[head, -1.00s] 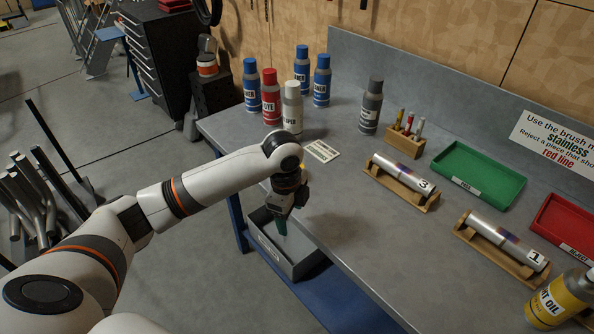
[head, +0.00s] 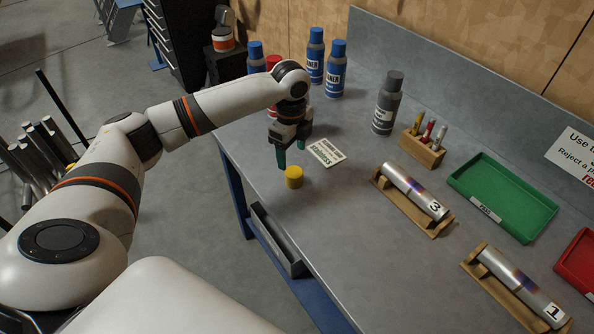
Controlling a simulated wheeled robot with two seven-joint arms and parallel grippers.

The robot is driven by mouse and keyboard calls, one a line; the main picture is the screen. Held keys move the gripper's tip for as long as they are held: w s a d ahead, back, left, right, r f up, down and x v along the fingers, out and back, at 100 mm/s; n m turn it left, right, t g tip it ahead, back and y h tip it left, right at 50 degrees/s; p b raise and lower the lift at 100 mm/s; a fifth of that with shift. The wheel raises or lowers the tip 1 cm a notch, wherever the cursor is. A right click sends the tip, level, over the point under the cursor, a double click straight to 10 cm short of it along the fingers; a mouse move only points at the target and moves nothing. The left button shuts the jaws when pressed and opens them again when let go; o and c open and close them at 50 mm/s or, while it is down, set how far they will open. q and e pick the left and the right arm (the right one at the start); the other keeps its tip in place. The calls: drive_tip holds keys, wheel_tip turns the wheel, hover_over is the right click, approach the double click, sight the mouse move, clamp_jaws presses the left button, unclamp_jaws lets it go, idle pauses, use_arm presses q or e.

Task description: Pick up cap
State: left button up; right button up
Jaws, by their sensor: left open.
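A small yellow cap (head: 294,177) stands on the grey workbench (head: 330,215), near its left front edge. My left gripper (head: 291,160) is just above and behind the cap, pointing down. Its dark green fingers are apart with nothing between them. The cap appears free of the fingers; the exact gap is hard to judge. My right gripper is not in view.
A white label card (head: 327,152) lies right of the gripper. Blue bottles (head: 336,68), a red bottle (head: 273,62) and a grey bottle (head: 387,102) stand behind. A wooden marker block (head: 422,150), tube number 3 (head: 415,192) and a green tray (head: 503,197) are to the right.

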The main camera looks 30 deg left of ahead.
sight(294, 172)
use_arm(q)
drive_tip(key=shift+s+f, duration=0.25)
drive_tip(key=shift+f, duration=0.95)
drive_tip(key=shift+w+f, duration=0.1)
drive_tip(key=shift+f, duration=0.25)
drive_tip(key=shift+d+f+p, duration=0.1)
drive_tip(key=shift+f+p, duration=0.2)
drive_tip(key=shift+p, duration=0.05)
drive_tip(key=f, duration=0.1)
drive_tip(key=f+p, duration=0.1)
drive_tip(key=f, duration=0.2)
drive_tip(key=shift+d+f+p, duration=0.15)
drive_tip(key=shift+d+p, duration=0.1)
drive_tip(key=shift+p, duration=0.05)
drive_tip(key=shift+f, duration=0.25)
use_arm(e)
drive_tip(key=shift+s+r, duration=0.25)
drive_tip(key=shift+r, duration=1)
use_arm(q)
drive_tip(key=shift+c, duration=1)
drive_tip(key=c, duration=0.9)
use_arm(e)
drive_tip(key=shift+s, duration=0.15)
